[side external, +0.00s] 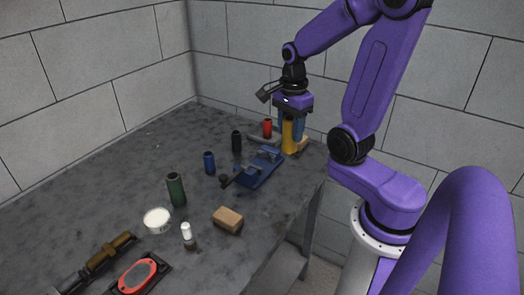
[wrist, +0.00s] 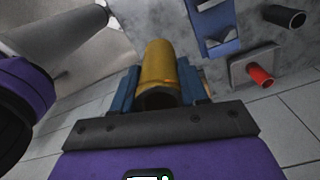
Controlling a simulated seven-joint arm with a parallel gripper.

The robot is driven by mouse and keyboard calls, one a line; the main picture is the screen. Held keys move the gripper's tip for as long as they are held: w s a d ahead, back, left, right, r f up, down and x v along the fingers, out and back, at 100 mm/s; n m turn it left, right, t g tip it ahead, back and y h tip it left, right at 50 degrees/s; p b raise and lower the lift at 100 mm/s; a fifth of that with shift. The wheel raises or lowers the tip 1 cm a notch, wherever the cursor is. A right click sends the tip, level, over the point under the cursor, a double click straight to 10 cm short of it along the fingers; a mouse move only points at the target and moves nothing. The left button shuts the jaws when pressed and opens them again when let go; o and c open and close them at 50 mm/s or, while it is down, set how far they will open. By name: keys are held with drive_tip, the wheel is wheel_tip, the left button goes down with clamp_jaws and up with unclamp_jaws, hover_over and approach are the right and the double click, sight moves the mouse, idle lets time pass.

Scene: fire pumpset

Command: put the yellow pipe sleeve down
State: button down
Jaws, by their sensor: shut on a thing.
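The yellow pipe sleeve (side external: 288,138) is upright in the side view, near the far right end of the table, just beyond the blue fixture (side external: 260,167). My gripper (side external: 291,121) is above it, pointing down, with its blue fingers shut on the sleeve's upper part. In the wrist view the yellow sleeve (wrist: 158,64) lies between both fingers (wrist: 160,93). I cannot tell whether its lower end touches the table. The blue fixture (wrist: 213,28) also shows in the wrist view, apart from the sleeve.
A red sleeve (side external: 267,128) stands on a grey plate (wrist: 240,68) close by. Black (side external: 236,141), blue (side external: 209,162) and green (side external: 176,190) sleeves stand further left. A wooden block (side external: 228,219) and white tin (side external: 157,220) are nearer. The table's right edge is close to my gripper.

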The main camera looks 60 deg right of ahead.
drive_tip(key=shift+w+d+f, duration=0.65)
drive_tip(key=shift+w+f, duration=1.2)
drive_tip(key=shift+f, duration=0.15)
drive_tip(key=shift+w+d+f, duration=0.6)
drive_tip(key=shift+w+f, duration=1.3)
drive_tip(key=shift+f, duration=0.1)
drive_tip(key=shift+w+d+f, duration=0.65)
drive_tip(key=shift+w+f, duration=1.2)
drive_tip(key=shift+f, duration=0.15)
drive_tip(key=shift+f, duration=0.15)
drive_tip(key=c, duration=0.6)
unclamp_jaws()
